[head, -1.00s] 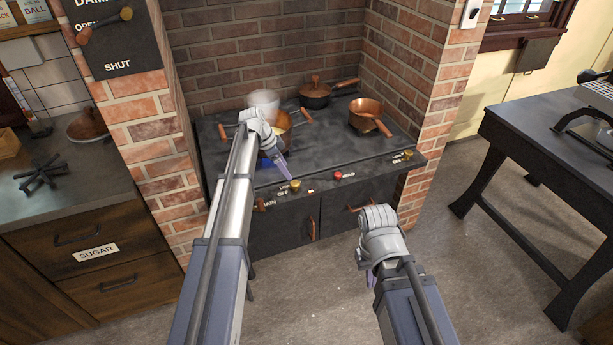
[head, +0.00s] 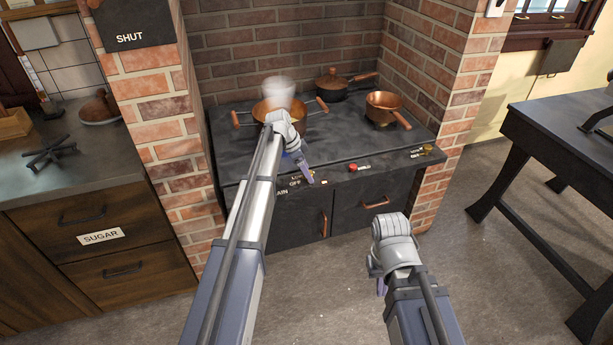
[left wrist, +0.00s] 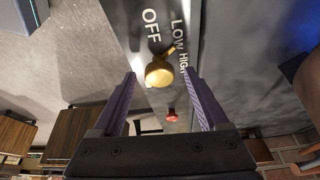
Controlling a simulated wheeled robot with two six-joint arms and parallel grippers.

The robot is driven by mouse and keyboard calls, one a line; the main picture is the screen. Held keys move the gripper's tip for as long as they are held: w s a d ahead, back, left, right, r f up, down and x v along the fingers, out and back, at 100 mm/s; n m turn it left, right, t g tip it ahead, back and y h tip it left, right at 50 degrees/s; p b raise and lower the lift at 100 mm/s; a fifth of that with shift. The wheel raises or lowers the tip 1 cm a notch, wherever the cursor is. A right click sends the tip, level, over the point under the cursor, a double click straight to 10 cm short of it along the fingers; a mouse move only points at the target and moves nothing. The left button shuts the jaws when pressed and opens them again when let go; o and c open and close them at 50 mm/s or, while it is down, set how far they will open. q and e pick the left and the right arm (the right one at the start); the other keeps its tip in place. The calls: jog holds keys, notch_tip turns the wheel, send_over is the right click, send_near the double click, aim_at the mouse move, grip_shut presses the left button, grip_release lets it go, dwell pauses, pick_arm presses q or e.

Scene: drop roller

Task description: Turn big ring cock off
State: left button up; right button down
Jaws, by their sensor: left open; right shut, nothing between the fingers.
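The brass cock (left wrist: 159,73) on the stove's front ledge shows in the left wrist view, beside the OFF and LOW/HIGH lettering. A short brass part sticks out of it toward the LOW/HIGH lettering. In the head view my left gripper (head: 308,174) hides it, by the MAIN, OFF and LOW labels. My left gripper is open; in the left wrist view its purple fingers (left wrist: 160,78) stand on either side of the cock. I cannot tell whether they touch it. My right gripper (head: 379,278) is shut and empty, low in front of the stove.
A red knob (head: 352,168) and another brass cock (head: 427,149) sit further right on the ledge of the dark stove (head: 340,145). Copper pans (head: 384,103) and a lidded pot (head: 333,86) stand on top. Brick pillars flank the stove; open floor lies in front.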

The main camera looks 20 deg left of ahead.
pick_arm(q)
jog(key=shift+c, duration=0.2)
grip_shut()
dwell(0.5)
